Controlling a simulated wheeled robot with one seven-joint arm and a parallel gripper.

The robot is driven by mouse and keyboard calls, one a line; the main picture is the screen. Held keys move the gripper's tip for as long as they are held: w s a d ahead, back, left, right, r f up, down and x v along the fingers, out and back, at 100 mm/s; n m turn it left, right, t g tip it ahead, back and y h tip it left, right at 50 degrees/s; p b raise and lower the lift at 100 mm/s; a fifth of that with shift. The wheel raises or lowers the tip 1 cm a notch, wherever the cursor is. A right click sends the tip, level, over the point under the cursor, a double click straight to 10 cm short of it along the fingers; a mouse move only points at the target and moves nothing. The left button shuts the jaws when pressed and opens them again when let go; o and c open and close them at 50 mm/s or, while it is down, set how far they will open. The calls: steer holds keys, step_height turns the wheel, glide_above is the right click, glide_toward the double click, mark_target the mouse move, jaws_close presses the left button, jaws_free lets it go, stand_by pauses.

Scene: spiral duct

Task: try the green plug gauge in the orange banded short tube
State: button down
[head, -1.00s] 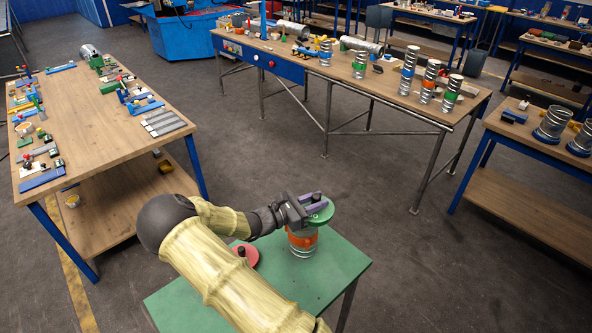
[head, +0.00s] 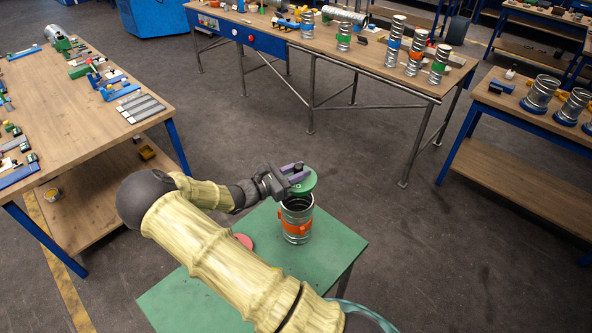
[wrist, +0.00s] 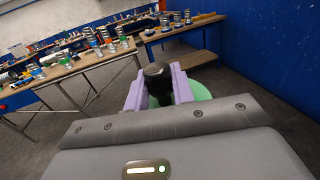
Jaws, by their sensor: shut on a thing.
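The orange banded short tube (head: 296,227) stands upright on the green table, its open top showing. My gripper (head: 297,171) is shut on the black knob of the green plug gauge (head: 305,184) and holds it above the tube, with the green disc tilted over the far part of the rim. In the wrist view the purple fingers grip the black knob (wrist: 158,84), and part of the green disc (wrist: 201,90) shows behind them. The tube is not visible in the wrist view.
A red plug gauge (head: 243,241) lies on the green table (head: 325,262) left of the tube, partly hidden by my arm. A long bench (head: 375,78) with several banded tubes stands behind. The wooden bench at left (head: 100,140) holds small parts.

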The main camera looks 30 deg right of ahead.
steer(key=shift+w+a+f+b, duration=0.1)
steer(key=shift+w+f+b, duration=0.15)
steer(key=shift+f+b, duration=0.65)
steer(key=shift+w+a+f+b, duration=0.1)
steer(key=shift+w+f+b, duration=0.3)
steer(key=shift+f, duration=0.9)
steer(key=shift+s+d+f+b, duration=0.1)
steer(key=shift+s+f+b, duration=0.35)
steer(key=shift+f, duration=0.1)
steer(key=shift+d+f, duration=0.1)
steer(key=shift+f, duration=0.3)
steer(key=shift+f+b, duration=0.15)
steer(key=shift+b, duration=0.2)
steer(key=shift+w+f, duration=0.1)
steer(key=shift+w, duration=0.05)
steer(key=shift+s, duration=0.2)
